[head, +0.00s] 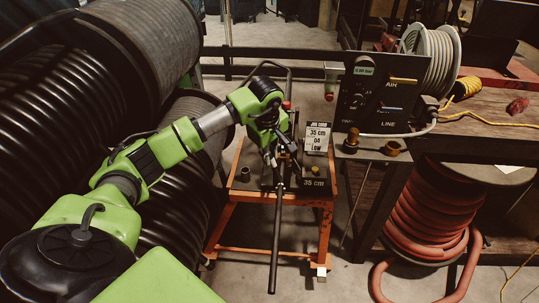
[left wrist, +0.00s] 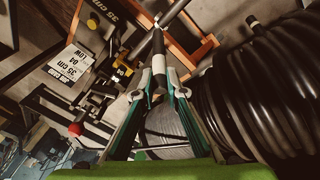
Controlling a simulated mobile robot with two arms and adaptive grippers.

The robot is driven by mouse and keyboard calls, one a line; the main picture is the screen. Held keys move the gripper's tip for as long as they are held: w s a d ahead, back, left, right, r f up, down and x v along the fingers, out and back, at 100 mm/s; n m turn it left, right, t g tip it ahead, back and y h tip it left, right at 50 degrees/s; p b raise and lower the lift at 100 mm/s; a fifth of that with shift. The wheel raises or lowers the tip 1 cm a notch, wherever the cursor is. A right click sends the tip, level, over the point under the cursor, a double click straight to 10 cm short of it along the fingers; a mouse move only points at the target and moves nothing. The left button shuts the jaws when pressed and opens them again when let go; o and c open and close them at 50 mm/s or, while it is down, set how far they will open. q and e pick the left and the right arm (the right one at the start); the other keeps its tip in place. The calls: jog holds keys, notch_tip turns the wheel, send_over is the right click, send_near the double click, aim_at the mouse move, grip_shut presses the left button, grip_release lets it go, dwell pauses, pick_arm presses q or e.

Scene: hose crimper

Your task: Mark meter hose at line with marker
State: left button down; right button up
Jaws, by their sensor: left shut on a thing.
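My left gripper (head: 281,146) is above the orange stand, at the upper end of a long black hose (head: 275,235) that hangs past the stand's front. In the left wrist view, its fingers (left wrist: 158,88) are shut on a dark rod (left wrist: 158,62). I cannot tell whether this rod is the marker or part of the hose. The line on the hose cannot be made out. My right gripper is not in view.
The orange stand (head: 325,222) carries a job card (head: 317,138) reading 35 cm. Large black hose coils (head: 150,40) crowd the left. A dark control panel (head: 377,92) and a red hose reel (head: 425,215) stand right. Some floor (head: 355,265) is clear between stand and reel.

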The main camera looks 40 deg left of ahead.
pick_arm(q)
jog(key=shift+r+p, duration=2.35)
jog(key=shift+r, duration=1.15)
jog(key=shift+f, duration=0.1)
